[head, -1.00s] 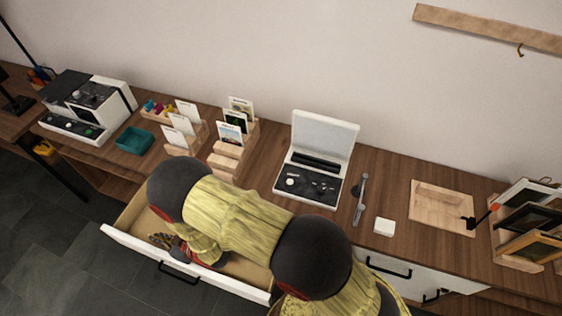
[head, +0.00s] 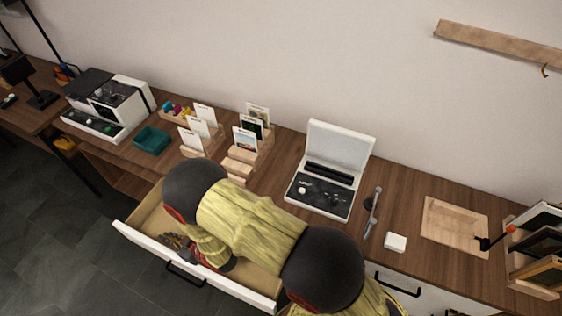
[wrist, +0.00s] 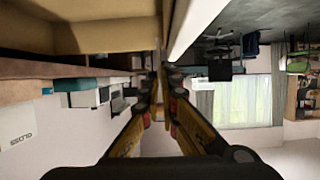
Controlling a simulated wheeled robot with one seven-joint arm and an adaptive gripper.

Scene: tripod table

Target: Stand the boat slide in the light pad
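My gripper (head: 176,241) is low at the pulled-out drawer, just behind its white front panel. In the wrist view its two fingers (wrist: 160,97) point toward the drawer edge with a narrow gap between them. I cannot tell whether they hold anything. Which one is the boat slide is too small to tell. No thing is plainly a light pad; an open white case (head: 320,198) with a raised lid stands mid-desk. My arm hides part of the drawer.
The open drawer (head: 150,240) juts out from the desk (head: 400,190). A teal tray (head: 151,141) and a white machine (head: 118,98) stand at left.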

